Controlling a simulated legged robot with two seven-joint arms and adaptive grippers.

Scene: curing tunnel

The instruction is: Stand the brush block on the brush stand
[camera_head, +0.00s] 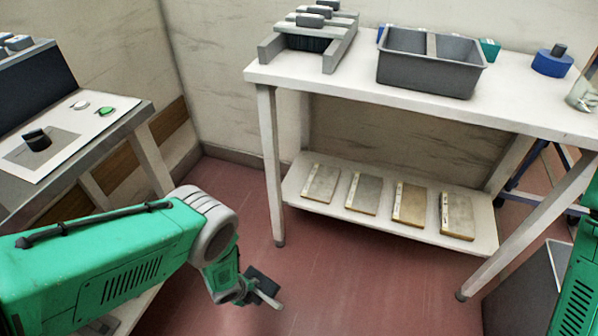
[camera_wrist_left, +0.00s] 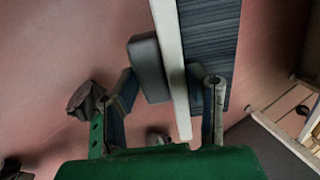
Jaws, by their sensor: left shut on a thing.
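The brush block (camera_wrist_left: 208,45) has a dark grey grip, a pale bar and dark blue-grey bristles in the left wrist view. My left gripper (camera_wrist_left: 165,92) is shut on it; one finger is beside the grey grip, the other on the bristle side. In the head view the left gripper (camera_head: 246,289) holds the block (camera_head: 263,281) low over the red floor, in front of the white table, and the block looks tilted. A grey stand (camera_head: 335,55) with rails, dark bristles and several dark grips stands at the back left of the table. My right gripper is out of view.
The white table (camera_head: 400,110) also bears a grey bin (camera_head: 425,75) and a blue round holder (camera_head: 552,63). Its lower shelf (camera_head: 330,205) has several slabs. A side table (camera_head: 75,135) at the left carries a dark block and discs. Open floor lies between.

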